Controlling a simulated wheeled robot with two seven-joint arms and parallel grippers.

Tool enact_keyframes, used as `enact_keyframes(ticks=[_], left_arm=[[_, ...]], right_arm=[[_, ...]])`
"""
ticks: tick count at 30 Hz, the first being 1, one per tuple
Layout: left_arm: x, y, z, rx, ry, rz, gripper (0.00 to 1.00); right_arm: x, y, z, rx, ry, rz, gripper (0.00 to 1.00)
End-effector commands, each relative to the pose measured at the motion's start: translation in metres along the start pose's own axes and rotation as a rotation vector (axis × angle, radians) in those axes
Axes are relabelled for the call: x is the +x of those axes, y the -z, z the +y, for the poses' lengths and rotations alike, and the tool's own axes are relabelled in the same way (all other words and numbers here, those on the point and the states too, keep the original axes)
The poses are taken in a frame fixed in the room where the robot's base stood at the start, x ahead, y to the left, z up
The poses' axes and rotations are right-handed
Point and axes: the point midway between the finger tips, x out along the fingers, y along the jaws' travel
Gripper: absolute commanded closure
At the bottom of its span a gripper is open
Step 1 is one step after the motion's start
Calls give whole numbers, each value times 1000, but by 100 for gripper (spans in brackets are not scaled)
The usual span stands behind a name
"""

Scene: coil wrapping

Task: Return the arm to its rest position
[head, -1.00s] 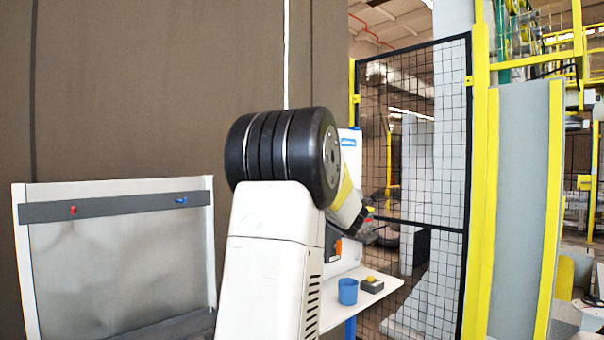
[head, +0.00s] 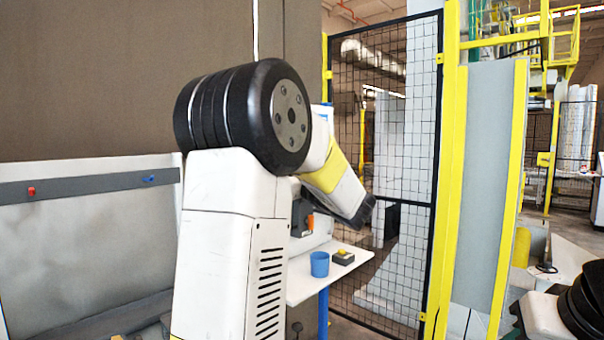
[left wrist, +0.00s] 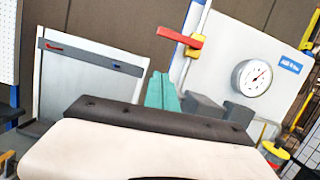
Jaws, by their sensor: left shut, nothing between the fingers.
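My left arm (head: 240,190) rises at the centre left of the head view, a white link with a black ribbed joint. Its yellow-banded link (head: 335,172) points down to the right and ends in a dark joint; the gripper itself cannot be made out there. In the left wrist view my left gripper (left wrist: 162,92) shows as teal fingers, together and empty, above a dark strip and white body. Part of my right arm (head: 560,315) shows at the lower right of the head view; its gripper is out of view.
A white table (head: 300,285) holds a blue cup (head: 319,264) and a small box with a yellow button (head: 343,257). A black mesh fence (head: 405,130) stands behind, beside a grey, yellow-edged panel (head: 488,180). A grey framed panel (head: 85,240) stands at left. The wrist view shows a round gauge (left wrist: 252,77).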

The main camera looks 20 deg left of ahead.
Motion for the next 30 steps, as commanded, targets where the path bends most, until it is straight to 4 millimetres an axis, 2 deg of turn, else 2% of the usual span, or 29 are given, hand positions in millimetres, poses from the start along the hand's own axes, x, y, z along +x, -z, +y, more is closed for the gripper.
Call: enact_keyframes(ticks=[5,8,11,14,15,17,18,20,21,24,27,30], left_arm=[[1,1,2,-5,-4,8,100],[4,14,19,-47,-36,82,100],[3,46,57,-161,-116,259,100],[-18,89,103,-344,-241,504,100],[-32,105,120,-430,-302,603,100],[-58,126,140,-561,-396,746,100],[-78,137,151,-649,-463,835,100],[-110,149,164,-785,-569,962,100],[-133,155,170,-877,-643,1041,100],[-190,159,178,-1106,-840,1221,100],[-242,152,178,-1323,-1046,1366,100],[-280,139,174,-1498,-1229,1466,100]], right_arm=[[0,0,0,0,0,0,64],[0,0,0,0,0,0,64],[0,0,0,0,0,0,64],[0,0,0,0,0,0,64],[0,0,0,0,0,0,64],[0,0,0,0,0,0,64],[0,0,0,0,0,0,64],[0,0,0,0,0,0,64],[0,0,0,0,0,0,64],[0,0,0,0,0,0,64],[0,0,0,0,0,0,64],[0,0,0,0,0,0,64]])
